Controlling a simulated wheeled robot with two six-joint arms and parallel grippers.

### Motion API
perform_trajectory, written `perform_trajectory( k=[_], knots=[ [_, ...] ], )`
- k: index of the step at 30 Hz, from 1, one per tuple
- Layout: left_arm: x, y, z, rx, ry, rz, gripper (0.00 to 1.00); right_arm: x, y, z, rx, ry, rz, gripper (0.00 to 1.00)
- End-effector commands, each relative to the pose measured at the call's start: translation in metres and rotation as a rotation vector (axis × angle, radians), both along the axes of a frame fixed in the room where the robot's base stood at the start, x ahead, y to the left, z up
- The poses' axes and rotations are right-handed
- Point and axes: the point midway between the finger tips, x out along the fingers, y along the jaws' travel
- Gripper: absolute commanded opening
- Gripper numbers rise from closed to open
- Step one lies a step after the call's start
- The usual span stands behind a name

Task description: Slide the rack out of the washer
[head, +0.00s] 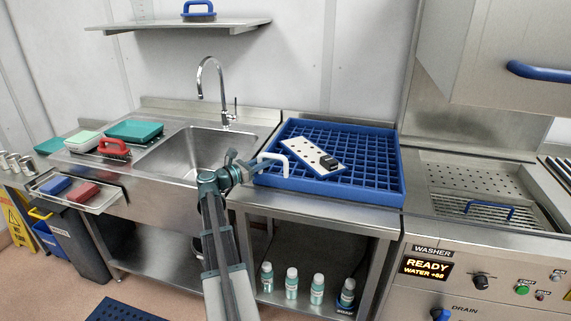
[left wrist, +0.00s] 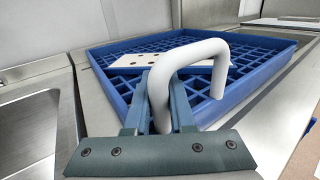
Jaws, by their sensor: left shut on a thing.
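The blue rack (head: 376,187) sits on the steel table (head: 290,193) to the left of the washer (head: 437,252). A white plate with dark holes and a small black block (head: 310,155) lies in it. My right gripper is not in view. The washer's raised hood (head: 500,50) leaves its bed open.
A sink (head: 190,150) with a tap (head: 215,85) lies left of the table. Several bottles (head: 317,288) stand on the shelf below. A red brush (head: 113,148) and teal trays (head: 135,130) lie at the far left. The washer's display (head: 427,266) reads READY.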

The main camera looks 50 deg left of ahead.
Motion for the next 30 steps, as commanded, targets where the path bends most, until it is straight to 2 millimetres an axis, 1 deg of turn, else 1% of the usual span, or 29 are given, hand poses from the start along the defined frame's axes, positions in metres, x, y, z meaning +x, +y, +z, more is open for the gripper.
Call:
perform_trajectory(
  k=[1, 7, 12, 23, 24, 28, 29, 30],
  knots=[
    [-0.005, 0.010, 0.000, 0.000, -0.001, 0.004, 0.00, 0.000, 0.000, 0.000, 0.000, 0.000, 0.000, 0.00],
    [-0.016, 0.025, 0.000, 0.000, -0.001, 0.002, 0.00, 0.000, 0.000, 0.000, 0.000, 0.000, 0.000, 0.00],
    [-0.020, 0.031, 0.000, 0.000, -0.001, 0.003, 0.00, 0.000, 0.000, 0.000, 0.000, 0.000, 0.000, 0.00],
    [-0.022, 0.033, 0.001, -0.001, -0.002, 0.007, 0.00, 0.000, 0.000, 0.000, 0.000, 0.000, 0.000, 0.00],
    [-0.022, 0.034, 0.001, -0.001, -0.002, 0.008, 0.24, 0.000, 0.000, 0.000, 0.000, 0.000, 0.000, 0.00],
    [-0.022, 0.033, 0.001, -0.001, -0.002, 0.006, 0.47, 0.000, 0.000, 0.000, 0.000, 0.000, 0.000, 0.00],
    [-0.022, 0.033, 0.001, -0.001, -0.002, 0.005, 0.52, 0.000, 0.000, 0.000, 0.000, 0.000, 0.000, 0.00],
    [-0.022, 0.032, 0.001, -0.001, -0.001, 0.005, 0.52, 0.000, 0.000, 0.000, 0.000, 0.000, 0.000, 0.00]
  ],
)
